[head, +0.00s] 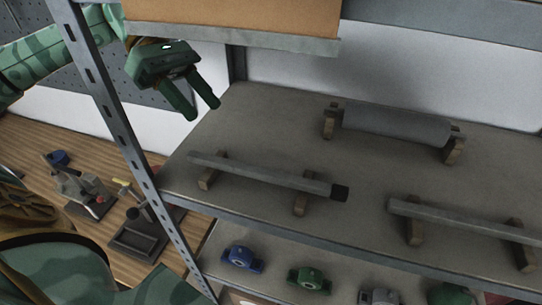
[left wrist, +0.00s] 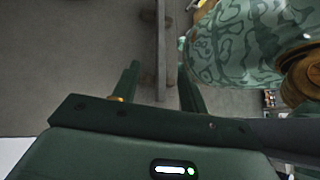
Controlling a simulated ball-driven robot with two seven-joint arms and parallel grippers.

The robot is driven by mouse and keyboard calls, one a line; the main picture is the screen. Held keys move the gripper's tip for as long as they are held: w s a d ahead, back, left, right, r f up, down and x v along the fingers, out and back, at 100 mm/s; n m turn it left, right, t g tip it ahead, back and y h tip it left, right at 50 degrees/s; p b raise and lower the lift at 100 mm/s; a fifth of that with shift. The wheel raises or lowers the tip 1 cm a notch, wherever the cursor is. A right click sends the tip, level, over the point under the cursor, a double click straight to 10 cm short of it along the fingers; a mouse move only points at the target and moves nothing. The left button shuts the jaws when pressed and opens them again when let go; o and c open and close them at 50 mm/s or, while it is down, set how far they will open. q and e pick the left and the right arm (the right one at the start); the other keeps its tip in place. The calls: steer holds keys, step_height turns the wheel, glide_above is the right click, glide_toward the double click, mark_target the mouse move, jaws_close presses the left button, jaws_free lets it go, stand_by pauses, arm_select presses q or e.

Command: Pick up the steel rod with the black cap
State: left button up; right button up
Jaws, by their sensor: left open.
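The steel rod with the black cap (head: 255,174) lies across two wooden blocks on the grey shelf. Its black cap (head: 340,192) is at the right end. My left gripper (head: 203,109) is open and empty, above the shelf's left part, higher than the rod and apart from it. In the left wrist view a grey bar, apparently this rod (left wrist: 161,45), runs up the picture, beyond and between the open fingers of my left gripper (left wrist: 157,68). The cap cannot be made out there. My right gripper is not in view.
A thick grey roller (head: 395,124) rests on blocks at the back, and another grey bar (head: 465,219) at the right. A slotted upright (head: 116,115) stands at the front left. An upper shelf (head: 240,38) overhangs the back. Blue and green parts sit on the lower shelf.

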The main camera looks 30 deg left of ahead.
arm_select(q)
steer(key=p, duration=0.2)
glide_toward(259, 169)
steer(key=shift+x, duration=1.2)
steer(key=shift+d+f, duration=0.15)
steer(key=shift+f, duration=0.2)
steer(key=shift+s+d+f, duration=0.1)
steer(key=shift+d, duration=0.15)
steer(key=p+x, duration=0.2)
steer(key=x, duration=0.2)
steer(key=shift+d+p, duration=0.4)
steer(key=shift+d, duration=0.1)
steer(key=shift+f, duration=0.1)
steer(key=shift+c, duration=0.2)
jaws_close()
